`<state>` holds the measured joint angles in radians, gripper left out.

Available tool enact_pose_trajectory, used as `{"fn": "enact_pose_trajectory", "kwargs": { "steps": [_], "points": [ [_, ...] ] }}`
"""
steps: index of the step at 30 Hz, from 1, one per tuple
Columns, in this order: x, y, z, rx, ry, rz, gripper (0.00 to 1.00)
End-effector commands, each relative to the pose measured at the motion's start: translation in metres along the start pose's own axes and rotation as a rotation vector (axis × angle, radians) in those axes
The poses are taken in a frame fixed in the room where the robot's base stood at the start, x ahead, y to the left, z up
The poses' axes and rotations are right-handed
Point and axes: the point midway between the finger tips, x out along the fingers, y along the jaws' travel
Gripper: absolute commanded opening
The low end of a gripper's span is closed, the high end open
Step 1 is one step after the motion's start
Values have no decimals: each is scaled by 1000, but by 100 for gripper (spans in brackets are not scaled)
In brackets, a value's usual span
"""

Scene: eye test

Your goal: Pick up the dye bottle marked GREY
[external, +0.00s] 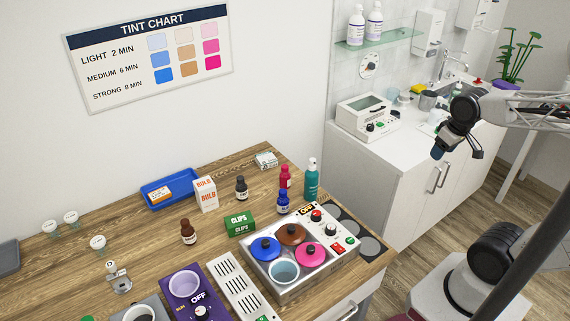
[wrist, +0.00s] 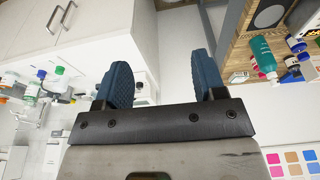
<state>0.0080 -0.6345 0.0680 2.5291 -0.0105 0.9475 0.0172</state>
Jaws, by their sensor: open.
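Several small dye bottles stand on the wooden table; their labels are too small to read. A dark grey bottle (external: 241,188) stands behind the green CLIPS box. A brown bottle (external: 188,232) stands left of that box, and a red bottle (external: 285,177) and a blue bottle (external: 283,203) stand to its right. I cannot read GREY on any of them; the dark grey one matches by colour. My gripper (external: 438,153) is raised at the right, in front of the white counter, far from these bottles. In the wrist view its blue fingers (wrist: 163,83) are apart with nothing between them.
A teal pump bottle (external: 311,181) and a warmer with coloured-lid pots (external: 268,264) stand right of the bottles. A BULB box (external: 205,194), CLIPS box (external: 240,224) and blue tray (external: 149,205) are near the dark bottle. The white counter (external: 400,151) lies between table and sink.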

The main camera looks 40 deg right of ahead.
Motion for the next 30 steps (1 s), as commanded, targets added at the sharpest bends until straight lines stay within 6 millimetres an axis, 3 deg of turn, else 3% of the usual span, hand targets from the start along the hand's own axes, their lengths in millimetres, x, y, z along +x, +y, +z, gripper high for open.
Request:
{"fn": "enact_pose_trajectory", "kwargs": {
  "steps": [10, 17, 23, 30],
  "points": [
    [-49, 0, -12, 0, 4, 0, 64],
    [-48, -15, -33, 67, -22, -59, 64],
    [-49, -39, -64, 168, -60, -140, 64],
    [-48, -84, -120, 345, -145, -275, 64]
  ]
}}
